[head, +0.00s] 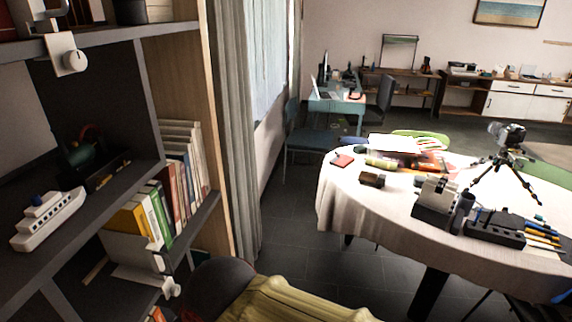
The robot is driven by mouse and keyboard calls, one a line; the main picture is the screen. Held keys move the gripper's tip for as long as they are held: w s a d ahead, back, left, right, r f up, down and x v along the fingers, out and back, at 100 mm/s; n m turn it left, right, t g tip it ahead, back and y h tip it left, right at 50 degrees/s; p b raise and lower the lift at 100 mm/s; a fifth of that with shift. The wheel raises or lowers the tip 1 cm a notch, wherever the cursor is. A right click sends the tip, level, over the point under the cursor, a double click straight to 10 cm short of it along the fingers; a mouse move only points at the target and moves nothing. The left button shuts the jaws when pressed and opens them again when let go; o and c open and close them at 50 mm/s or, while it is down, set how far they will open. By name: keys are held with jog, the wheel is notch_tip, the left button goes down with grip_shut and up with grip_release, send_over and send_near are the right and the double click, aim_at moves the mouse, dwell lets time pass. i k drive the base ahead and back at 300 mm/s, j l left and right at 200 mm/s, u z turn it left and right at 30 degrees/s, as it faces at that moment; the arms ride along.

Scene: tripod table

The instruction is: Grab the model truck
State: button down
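I cannot pick out a model truck with certainty. A dark green and red object (84,151) sits in shadow on the left shelf, too dark to identify. A small dark brown boxy object (372,180) lies on the round table (338,212); its kind is unclear. A white model ship (47,220) with a blue top stands on the left shelf. I do not see my gripper in the head view.
The shelf unit (170,75) with books (185,165) fills the left side. A tripod (505,172) and a black case (494,236) crowd the table's right. A yellowish ridged object (300,300) is close at the bottom. Dark floor (297,226) is open between shelf and table.

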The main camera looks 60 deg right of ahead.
aim_at(372, 179)
jog(key=z, duration=2.55)
jog(key=i+l+z, duration=0.1)
jog(key=i+z, duration=0.15)
jog(key=i, duration=2.2)
